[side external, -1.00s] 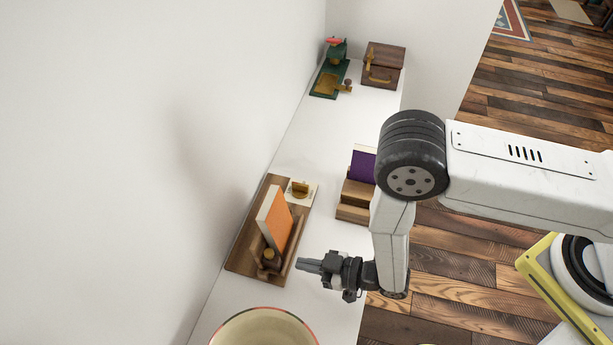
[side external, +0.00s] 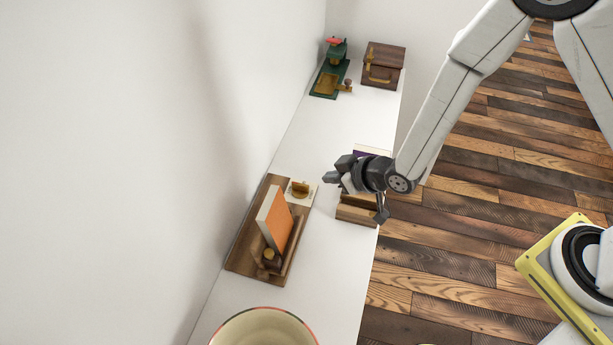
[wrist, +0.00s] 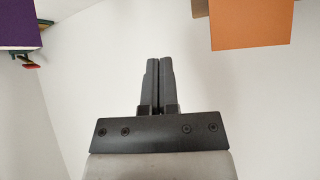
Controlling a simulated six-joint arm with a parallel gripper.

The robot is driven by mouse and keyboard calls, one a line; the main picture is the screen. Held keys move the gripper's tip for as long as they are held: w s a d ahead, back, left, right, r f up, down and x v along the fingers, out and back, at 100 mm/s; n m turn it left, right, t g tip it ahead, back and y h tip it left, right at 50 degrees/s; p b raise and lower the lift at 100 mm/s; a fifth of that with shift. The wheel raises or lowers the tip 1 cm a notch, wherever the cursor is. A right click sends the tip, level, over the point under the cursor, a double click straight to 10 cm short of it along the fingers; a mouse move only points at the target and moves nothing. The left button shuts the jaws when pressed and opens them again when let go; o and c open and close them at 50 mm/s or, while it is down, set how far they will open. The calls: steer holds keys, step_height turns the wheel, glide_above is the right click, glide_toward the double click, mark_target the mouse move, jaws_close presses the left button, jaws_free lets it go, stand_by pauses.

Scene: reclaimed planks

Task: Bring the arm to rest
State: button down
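My gripper (side external: 333,177) is above the white shelf, in front of the stepped wooden stand in the side view. In the wrist view its two fingers (wrist: 159,66) are together with nothing between them. The stepped wooden stand (side external: 356,214) is partly hidden behind my gripper. A purple book shows at the upper left of the wrist view (wrist: 20,24). An orange book (side external: 275,220) leans upright on a wooden base (side external: 243,258) to the left of my gripper, apart from it; it also shows at the upper right of the wrist view (wrist: 250,24).
A green device (side external: 333,69) with a red top and a brown wooden box (side external: 383,65) stand at the far end of the white shelf (side external: 335,130). A cream pot (side external: 263,330) with a red rim is at the near end. The shelf between is mostly clear.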

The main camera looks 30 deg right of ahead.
steer(key=s+d+r+m+g+h, duration=0.2)
steer(key=s+d+r, duration=0.4)
steer(key=d, duration=0.4)
steer(key=s+d+r+m+g+h, duration=0.2)
steer(key=s+d+r, duration=0.4)
steer(key=d, duration=0.3)
steer(key=shift+s+d+r+m+g, duration=0.15)
steer(key=shift+d+m+g, duration=0.3)
steer(key=shift+g, duration=0.75)
